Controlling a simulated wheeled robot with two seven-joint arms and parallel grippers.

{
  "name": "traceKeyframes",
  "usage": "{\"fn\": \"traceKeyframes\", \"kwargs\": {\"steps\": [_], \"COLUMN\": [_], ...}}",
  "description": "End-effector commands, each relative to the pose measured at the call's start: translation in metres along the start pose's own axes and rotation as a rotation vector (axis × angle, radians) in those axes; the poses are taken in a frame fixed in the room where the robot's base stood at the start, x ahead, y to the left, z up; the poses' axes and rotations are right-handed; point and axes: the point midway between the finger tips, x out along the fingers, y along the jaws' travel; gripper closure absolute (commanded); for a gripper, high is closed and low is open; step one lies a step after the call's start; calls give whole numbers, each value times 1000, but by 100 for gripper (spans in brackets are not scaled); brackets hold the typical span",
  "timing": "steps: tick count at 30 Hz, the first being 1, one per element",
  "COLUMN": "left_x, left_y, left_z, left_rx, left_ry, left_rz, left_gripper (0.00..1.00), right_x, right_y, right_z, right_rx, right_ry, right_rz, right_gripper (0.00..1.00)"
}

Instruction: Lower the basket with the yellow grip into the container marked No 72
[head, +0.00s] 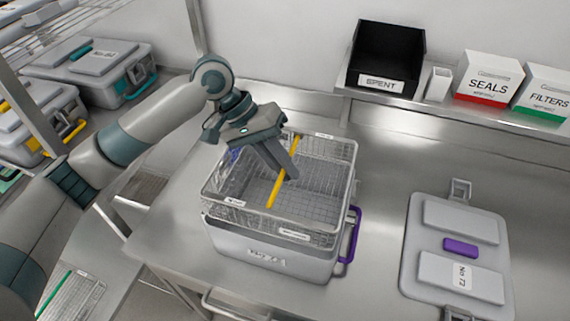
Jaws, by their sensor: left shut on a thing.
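The wire basket (228,201) has a yellow grip (273,191) running across its top. My left gripper (281,172) is shut on the yellow grip, from above. The basket is over the grey container (268,257) on the steel table, with much of its mesh side showing above the container's rim. Whether its bottom is inside the rim is hard to tell. The container has a purple handle (350,241) on its right side and a blurred front marking. A grey lid marked No 72 (458,247), with a purple grip, lies to the right. My right gripper is not in view.
A wall shelf behind holds a black SPENT bin (386,58), a white SEALS box (488,78) and a FILTERS box (543,93). Closed containers with teal (104,71) and yellow (36,121) fittings stand at the left. The table between container and lid is clear.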

Motion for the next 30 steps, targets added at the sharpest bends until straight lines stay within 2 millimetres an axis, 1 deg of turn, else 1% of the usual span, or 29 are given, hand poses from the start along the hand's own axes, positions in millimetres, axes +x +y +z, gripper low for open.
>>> {"fn": "traceKeyframes", "kwargs": {"steps": [3, 19, 30], "left_x": [-1, 0, 6], "left_y": [1, 0, -4], "left_z": [0, 0, 0], "left_rx": [0, 0, 0], "left_ry": [1, 1, 0], "left_rz": [1, 0, 0], "left_gripper": [100, 100, 100], "right_x": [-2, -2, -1], "right_y": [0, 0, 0], "right_z": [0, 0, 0], "right_rx": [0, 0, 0], "right_ry": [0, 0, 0], "right_rz": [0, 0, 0], "right_gripper": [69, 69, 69]}}
